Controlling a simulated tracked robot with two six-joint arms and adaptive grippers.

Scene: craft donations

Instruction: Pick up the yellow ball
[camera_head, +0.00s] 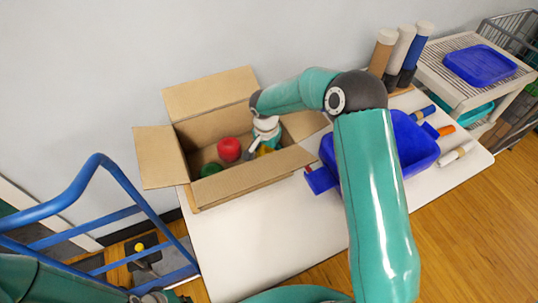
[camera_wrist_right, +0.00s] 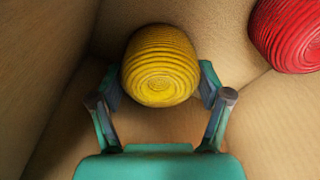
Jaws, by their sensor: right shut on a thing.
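The yellow ball (camera_wrist_right: 160,65), ridged like wound yarn, sits between the two fingers of my right gripper (camera_wrist_right: 160,90) in the right wrist view. The fingers touch it on both sides, and the gripper is shut on it. In the head view the right gripper (camera_head: 264,146) reaches down inside the open cardboard box (camera_head: 246,181), and only a small bit of the yellow ball (camera_head: 262,151) shows beneath it. I cannot tell whether the ball is clear of the box floor. My left gripper is not in view.
A red ball (camera_head: 229,150) and a green thing (camera_head: 211,169) lie in the box, left of the right gripper. A blue bin (camera_head: 415,147) stands to the right on the white table (camera_head: 240,235). Several tubes (camera_head: 402,50) stand behind. A blue metal frame (camera_head: 70,192) is at left.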

